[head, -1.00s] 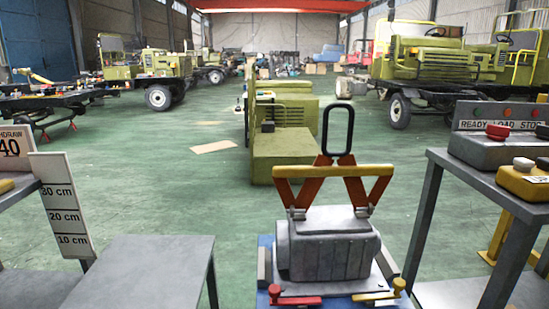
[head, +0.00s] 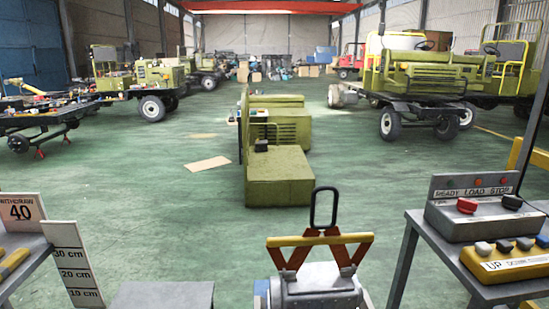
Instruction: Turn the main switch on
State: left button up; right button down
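A grey control box (head: 480,217) stands on the table at the right in the head view. I cannot tell from the labels which of these is the main switch. In front of it is a yellow control box (head: 505,262) with several grey and dark knobs and a label reading UP. Neither of my grippers is in view.
A grey motor-like block (head: 318,290) with an orange and yellow lifting clamp (head: 320,240) stands front centre. Green machinery (head: 279,178) and vehicles stand beyond. Green floor between is open.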

aim_at(464, 206)
jog(key=z, duration=1.3)
